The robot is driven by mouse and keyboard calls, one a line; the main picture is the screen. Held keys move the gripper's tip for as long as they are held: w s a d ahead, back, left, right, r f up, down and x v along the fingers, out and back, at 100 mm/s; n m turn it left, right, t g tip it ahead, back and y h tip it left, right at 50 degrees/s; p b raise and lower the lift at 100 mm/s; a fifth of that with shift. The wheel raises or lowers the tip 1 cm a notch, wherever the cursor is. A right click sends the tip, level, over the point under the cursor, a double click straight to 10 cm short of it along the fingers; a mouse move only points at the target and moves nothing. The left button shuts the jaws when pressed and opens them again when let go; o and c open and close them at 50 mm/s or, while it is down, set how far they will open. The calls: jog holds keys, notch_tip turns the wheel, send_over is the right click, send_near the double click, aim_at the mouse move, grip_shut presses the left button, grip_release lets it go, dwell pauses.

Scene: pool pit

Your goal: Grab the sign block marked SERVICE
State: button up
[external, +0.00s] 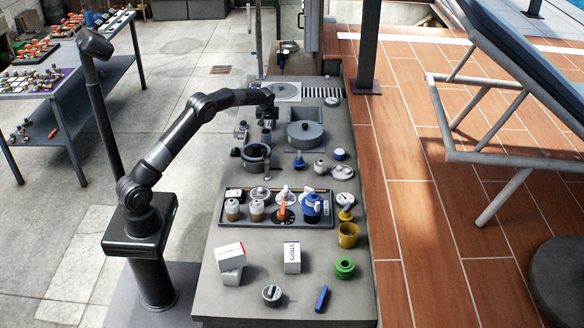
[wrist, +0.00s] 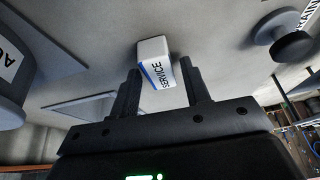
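The sign block marked SERVICE (wrist: 153,62) is a small white block with a blue stripe and dark lettering, in the upper middle of the wrist view. My gripper (wrist: 158,80) is open, with one dark finger on each side of the block's near part. A narrow gap shows by the right finger; whether the left finger touches the block I cannot tell. In the external view my gripper (external: 268,100) is low over the far part of the grey counter (external: 225,296). There the block cannot be made out behind the arm and small dark parts.
In the wrist view a grey round body with lettering (wrist: 12,75) is at left and a dark knob (wrist: 292,46) at right. In the external view a grey lidded pot (external: 305,135) stands right of my gripper, and a dark pot (external: 257,157) stands nearer. A filled tray (external: 222,208) lies mid-counter.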

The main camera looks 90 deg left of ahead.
jog(key=c, duration=0.8)
jog(key=shift+r, duration=0.1)
